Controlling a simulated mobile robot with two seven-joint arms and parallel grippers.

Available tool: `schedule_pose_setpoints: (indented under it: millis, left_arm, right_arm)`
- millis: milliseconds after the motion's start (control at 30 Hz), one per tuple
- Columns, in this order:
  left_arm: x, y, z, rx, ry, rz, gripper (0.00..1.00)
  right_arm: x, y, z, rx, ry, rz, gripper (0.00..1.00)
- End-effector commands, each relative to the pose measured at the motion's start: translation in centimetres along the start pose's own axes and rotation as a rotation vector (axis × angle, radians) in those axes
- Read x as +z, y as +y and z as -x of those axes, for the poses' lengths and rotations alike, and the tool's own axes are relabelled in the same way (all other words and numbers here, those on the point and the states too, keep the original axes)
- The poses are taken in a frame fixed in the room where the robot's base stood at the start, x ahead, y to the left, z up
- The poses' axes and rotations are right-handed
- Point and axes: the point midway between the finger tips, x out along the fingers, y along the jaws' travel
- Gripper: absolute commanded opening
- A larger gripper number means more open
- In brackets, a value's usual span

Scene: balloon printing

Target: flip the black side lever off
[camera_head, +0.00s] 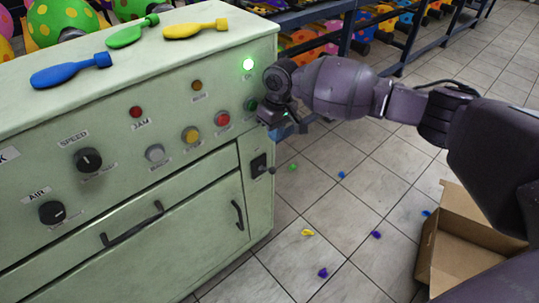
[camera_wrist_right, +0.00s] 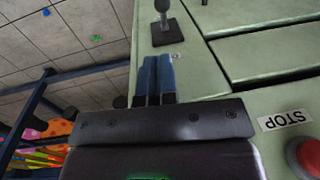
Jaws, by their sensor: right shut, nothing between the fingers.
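The black side lever (camera_head: 262,168) sits on a dark plate at the right end of the green machine's front, and its knob sticks out to the right. In the right wrist view the lever (camera_wrist_right: 164,22) is ahead of my fingers, with its grey knob at the top edge. My right gripper (camera_head: 277,132) is just above the lever in the head view. In the wrist view its blue fingertips (camera_wrist_right: 155,60) are together and empty, with a visible space between them and the lever plate. My left gripper is not in view.
A red stop button (camera_wrist_right: 305,155) is near the wrist. Deflated balloons lie on top. An open cardboard box (camera_head: 455,235) stands on the floor at right.

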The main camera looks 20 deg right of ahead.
Motion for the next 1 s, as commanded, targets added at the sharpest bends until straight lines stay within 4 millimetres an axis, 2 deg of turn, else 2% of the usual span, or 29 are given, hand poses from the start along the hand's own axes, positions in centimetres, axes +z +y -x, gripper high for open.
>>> schedule_pose_setpoints:
  millis: [300, 433, 567, 733, 1000]
  left_arm:
    - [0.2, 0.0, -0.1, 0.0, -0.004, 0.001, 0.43]
    - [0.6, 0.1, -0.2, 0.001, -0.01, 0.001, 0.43]
    - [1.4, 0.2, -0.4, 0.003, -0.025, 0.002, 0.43]
    - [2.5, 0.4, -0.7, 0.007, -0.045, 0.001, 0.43]
    - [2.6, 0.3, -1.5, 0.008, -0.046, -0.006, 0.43]
  right_arm:
    - [0.0, 0.0, 0.1, 0.0, 0.0, 0.0, 0.0]
    - [0.0, 0.0, -0.6, -0.001, -0.002, 0.0, 0.0]
    - [0.0, 0.0, -2.4, -0.002, -0.005, 0.0, 0.0]
    - [0.1, 0.0, -5.4, -0.004, -0.008, 0.0, 0.0]
    - [0.1, 0.0, -9.0, -0.002, -0.005, 0.0, 0.0]
